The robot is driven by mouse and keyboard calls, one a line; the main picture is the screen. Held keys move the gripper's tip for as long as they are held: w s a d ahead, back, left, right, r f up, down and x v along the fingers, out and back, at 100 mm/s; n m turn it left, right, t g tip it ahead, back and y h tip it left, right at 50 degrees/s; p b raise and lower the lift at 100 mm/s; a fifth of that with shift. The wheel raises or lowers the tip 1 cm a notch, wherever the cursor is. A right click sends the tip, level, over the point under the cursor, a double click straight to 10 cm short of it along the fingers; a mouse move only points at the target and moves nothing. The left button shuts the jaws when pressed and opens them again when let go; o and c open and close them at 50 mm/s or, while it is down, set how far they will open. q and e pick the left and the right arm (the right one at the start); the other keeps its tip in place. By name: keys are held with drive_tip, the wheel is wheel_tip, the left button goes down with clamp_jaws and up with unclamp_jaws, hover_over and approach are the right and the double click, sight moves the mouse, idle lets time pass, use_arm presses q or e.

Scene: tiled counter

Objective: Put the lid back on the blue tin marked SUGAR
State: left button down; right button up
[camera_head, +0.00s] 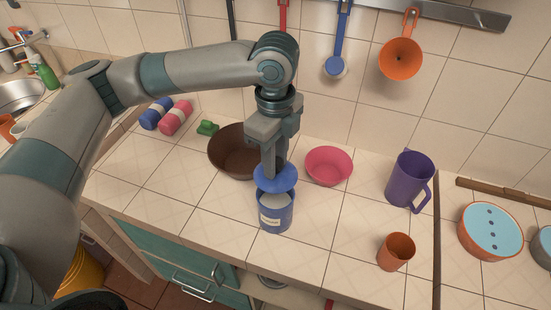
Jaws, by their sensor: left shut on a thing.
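The blue tin (283,220) stands upright and open on the tiled counter. Its pale label is too small to read, and whitish contents show inside. My left gripper (274,172) points down and is shut on the blue lid (288,182). The lid is above the tin and covers the back of its mouth from this view. The front of the mouth shows below the lid; I cannot tell whether lid and rim touch. My right gripper is not in view.
A brown bowl (222,158) and a pink bowl (329,166) stand behind the tin. A purple jug (406,182) and an orange cup (396,252) are to the right. Utensils hang from a rail (460,12). Clear counter lies left of the tin.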

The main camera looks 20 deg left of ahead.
use_arm(q)
drive_tip(key=shift+f+b, duration=2)
drive_tip(key=shift+b, duration=0.3)
drive_tip(key=shift+f, duration=0.95)
drive_tip(key=shift+p, duration=0.45)
drive_tip(key=shift+p, duration=0.3)
drive_tip(key=shift+p, duration=0.4)
drive_tip(key=shift+f+p, duration=0.15)
drive_tip(key=shift+p, duration=0.8)
idle(1.1)
